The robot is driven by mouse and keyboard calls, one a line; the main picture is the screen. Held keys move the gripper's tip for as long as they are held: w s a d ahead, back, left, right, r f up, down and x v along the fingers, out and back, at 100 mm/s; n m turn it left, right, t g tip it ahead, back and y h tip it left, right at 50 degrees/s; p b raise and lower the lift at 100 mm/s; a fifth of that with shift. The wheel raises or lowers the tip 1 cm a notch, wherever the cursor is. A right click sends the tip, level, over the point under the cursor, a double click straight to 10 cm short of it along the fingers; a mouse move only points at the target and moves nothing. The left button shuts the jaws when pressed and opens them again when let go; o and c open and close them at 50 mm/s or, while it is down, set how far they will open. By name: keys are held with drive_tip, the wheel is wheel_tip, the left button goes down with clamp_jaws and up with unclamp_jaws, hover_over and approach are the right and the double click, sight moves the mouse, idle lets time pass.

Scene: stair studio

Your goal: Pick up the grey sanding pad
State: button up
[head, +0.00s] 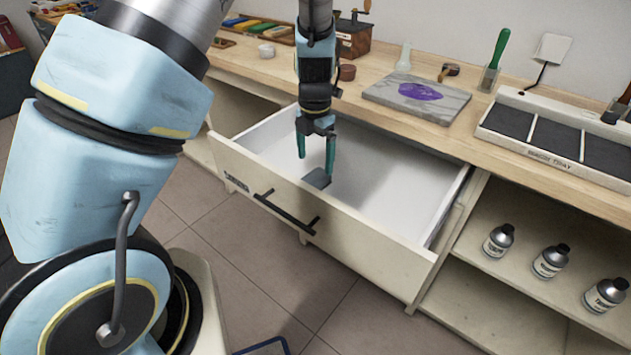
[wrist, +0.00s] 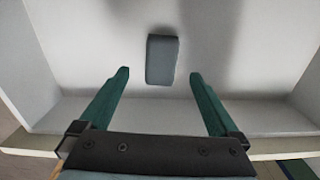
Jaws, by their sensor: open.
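The grey sanding pad (head: 317,178) lies flat on the white floor of the open drawer (head: 375,195), near its front wall. In the wrist view the pad (wrist: 162,60) is a small grey block with rounded corners, ahead of the fingertips and roughly centred between them. My gripper (head: 316,165) points down into the drawer, with its teal fingers apart and nothing between them. In the wrist view the open fingers (wrist: 158,75) show on both sides, and the pad is not touched by either. In the head view one finger stands close beside the pad.
The drawer's front wall with a dark handle (head: 287,213) stands toward me. Above the drawer, the wooden bench holds a marble slab (head: 417,97) with a purple patch and a black-lined tray (head: 530,130). Several bottles (head: 551,261) stand on the shelf at right.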

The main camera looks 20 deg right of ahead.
sight(315, 176)
drive_tip(key=shift+s+f+p, duration=0.15)
drive_tip(key=shift+f+p, duration=0.55)
drive_tip(key=shift+f, duration=2.5)
drive_tip(key=c, duration=1.4)
wheel_tip(315, 176, up, 10)
drive_tip(key=shift+r+b, duration=0.1)
drive_tip(key=shift+b, duration=0.55)
drive_tip(key=shift+c, duration=0.2)
